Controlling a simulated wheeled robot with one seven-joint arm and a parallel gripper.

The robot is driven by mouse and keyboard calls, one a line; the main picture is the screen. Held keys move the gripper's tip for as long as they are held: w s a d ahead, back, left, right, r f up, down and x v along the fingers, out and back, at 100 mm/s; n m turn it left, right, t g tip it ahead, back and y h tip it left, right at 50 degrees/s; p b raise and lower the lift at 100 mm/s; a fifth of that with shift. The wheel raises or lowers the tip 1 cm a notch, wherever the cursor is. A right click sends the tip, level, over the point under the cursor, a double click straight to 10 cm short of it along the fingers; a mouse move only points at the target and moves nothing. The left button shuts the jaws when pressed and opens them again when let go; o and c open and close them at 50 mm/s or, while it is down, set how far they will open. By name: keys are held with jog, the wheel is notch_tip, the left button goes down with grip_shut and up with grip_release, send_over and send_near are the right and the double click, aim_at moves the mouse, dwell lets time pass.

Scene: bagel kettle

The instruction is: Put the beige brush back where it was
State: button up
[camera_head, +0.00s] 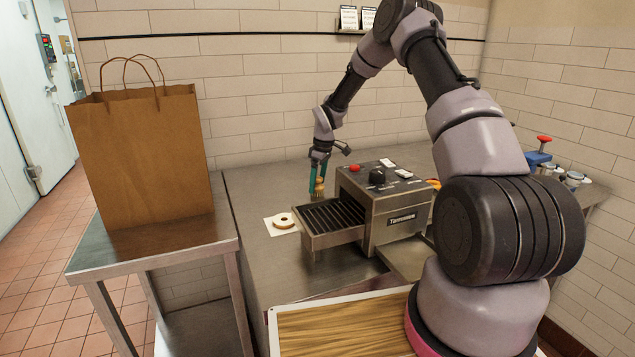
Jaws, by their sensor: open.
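My gripper (317,178) hangs from the arm over the back of the steel counter, just left of the toaster, with green fingers pointing down. Its fingers are open. A small beige thing, likely the beige brush (320,187), shows upright between or just behind the fingers. At this size I cannot tell whether the fingers touch it. Its lower end is close to the counter behind the toaster's rack, and part of it is hidden by the fingers.
A conveyor toaster (385,212) with a dark wire rack (332,216) stands right of my gripper. A bagel half (284,220) lies on white paper in front. A brown paper bag (140,165) stands on the left table. A wooden board (340,328) is nearest.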

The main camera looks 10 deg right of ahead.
notch_tip(320, 180, up, 12)
jog(key=s+d, duration=0.1)
jog(key=d, duration=0.1)
notch_tip(320, 180, up, 12)
jog(key=m+t, duration=0.1)
jog(key=m, duration=0.2)
send_over(322, 179)
jog(key=s+d, duration=0.1)
jog(key=s, duration=0.6)
jog(key=s+d+r+m+t, duration=0.1)
jog(key=s+r+m+t, duration=0.15)
jog(key=s+r, duration=0.6)
jog(key=s+d+r+m+t, duration=0.1)
jog(key=s+m, duration=0.3)
jog(key=s, duration=0.8)
jog(key=s+d+r+m+t, duration=0.1)
jog(key=s+r+m, duration=0.3)
jog(key=s, duration=0.8)
jog(key=shift+s+d+m+t+y, duration=0.2)
jog(key=shift+s+m+t+y, duration=0.15)
jog(key=shift+m, duration=0.4)
